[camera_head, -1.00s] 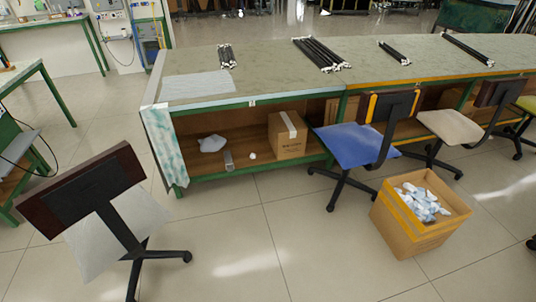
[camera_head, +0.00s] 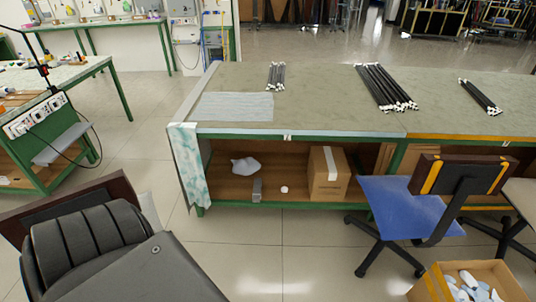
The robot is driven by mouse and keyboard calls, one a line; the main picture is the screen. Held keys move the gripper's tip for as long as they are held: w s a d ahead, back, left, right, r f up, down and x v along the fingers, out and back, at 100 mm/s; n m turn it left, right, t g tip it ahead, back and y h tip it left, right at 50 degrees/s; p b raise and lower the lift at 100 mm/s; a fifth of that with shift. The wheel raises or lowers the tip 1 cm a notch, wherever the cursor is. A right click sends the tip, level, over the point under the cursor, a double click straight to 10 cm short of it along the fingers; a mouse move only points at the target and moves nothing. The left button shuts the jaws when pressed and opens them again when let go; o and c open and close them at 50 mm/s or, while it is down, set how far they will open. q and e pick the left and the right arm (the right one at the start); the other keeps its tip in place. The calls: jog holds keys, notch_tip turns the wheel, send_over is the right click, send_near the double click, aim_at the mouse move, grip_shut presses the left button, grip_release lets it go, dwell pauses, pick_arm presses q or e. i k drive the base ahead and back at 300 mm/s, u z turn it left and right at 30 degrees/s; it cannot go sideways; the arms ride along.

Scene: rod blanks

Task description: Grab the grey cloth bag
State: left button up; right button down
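A pale grey crumpled lump (camera_head: 245,166) lies on the lower shelf of the long workbench, toward its left end; it may be the grey cloth bag, but I cannot tell its material. A flat grey sheet (camera_head: 235,107) lies on the bench top above it. Neither of my grippers is in view, and nothing is seen touching the lump.
The workbench (camera_head: 320,100) carries bundles of black rods (camera_head: 384,87). On its shelf are a small grey object (camera_head: 257,189), a white ball (camera_head: 284,189) and a cardboard box (camera_head: 328,173). A blue chair (camera_head: 405,207) and an open carton (camera_head: 430,290) stand right.

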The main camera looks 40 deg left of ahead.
aim_at(257, 189)
jog(key=u, duration=0.35)
jog(key=i, duration=0.85)
jog(key=u, duration=0.4)
